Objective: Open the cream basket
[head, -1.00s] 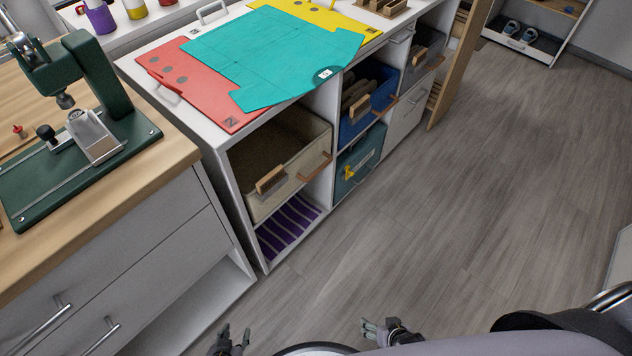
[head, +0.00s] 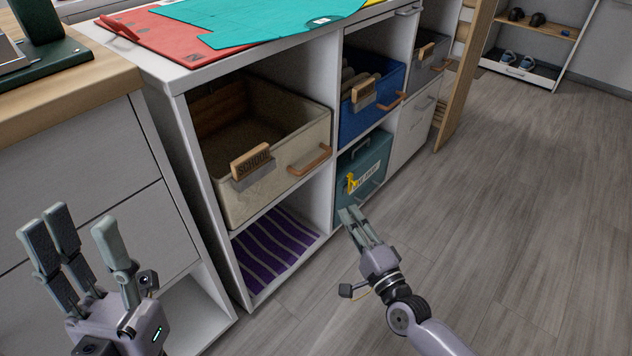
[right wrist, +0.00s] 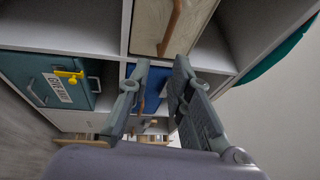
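The cream basket (head: 282,182) sits in the upper left cubby of the white shelf. It has an orange-brown handle (head: 312,159) on its front and a wooden label tag at its front rim. Its open top shows a dark inside. It also shows at the top of the right wrist view (right wrist: 148,22). My right gripper (head: 352,214) is below and to the right of the basket, near the teal box; its fingers are apart and empty in the right wrist view (right wrist: 160,64). My left gripper (head: 80,236) is open and empty, left of the shelf, before the grey drawers.
A blue basket (head: 362,118) sits right of the cream one, above a teal box (head: 372,160) with a yellow latch. A purple striped cloth (head: 270,248) lies in the cubby below. Teal and red sheets cover the shelf top. The wooden floor (head: 500,220) at right is clear.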

